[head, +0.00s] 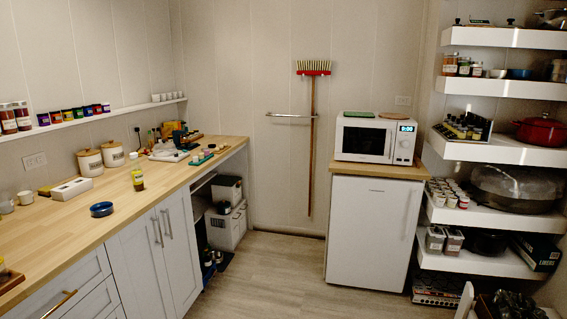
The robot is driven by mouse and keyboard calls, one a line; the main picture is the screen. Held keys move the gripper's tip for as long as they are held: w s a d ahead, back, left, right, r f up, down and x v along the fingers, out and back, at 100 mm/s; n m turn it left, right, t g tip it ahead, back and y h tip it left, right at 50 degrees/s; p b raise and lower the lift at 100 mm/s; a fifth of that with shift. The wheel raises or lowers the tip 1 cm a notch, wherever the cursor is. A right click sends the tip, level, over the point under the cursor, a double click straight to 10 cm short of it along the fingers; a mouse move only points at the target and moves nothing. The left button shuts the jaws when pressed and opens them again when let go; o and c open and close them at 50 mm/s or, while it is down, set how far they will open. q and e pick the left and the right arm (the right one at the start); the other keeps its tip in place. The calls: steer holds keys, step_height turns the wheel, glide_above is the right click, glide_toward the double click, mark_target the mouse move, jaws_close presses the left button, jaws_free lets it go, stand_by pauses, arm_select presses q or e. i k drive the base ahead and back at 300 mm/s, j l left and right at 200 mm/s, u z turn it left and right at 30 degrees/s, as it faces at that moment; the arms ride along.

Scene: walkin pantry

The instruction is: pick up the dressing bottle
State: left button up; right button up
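A small bottle (138,180) with yellow-green and dark parts stands upright on the wooden counter, behind and right of a blue bowl. It may be the dressing bottle; its label is too small to read. Other slim bottles (151,137) stand at the back of the counter near the corner, partly hidden by items around them. Neither of my grippers shows in the head view.
The wooden counter (60,235) runs along the left, with a blue bowl (101,209), lidded canisters (90,162) and a white box (71,189). Loaded shelves (500,219) stand right. The middle floor (270,275) is clear.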

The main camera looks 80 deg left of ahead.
mark_target(137, 177)
steer(key=u, duration=3.75)
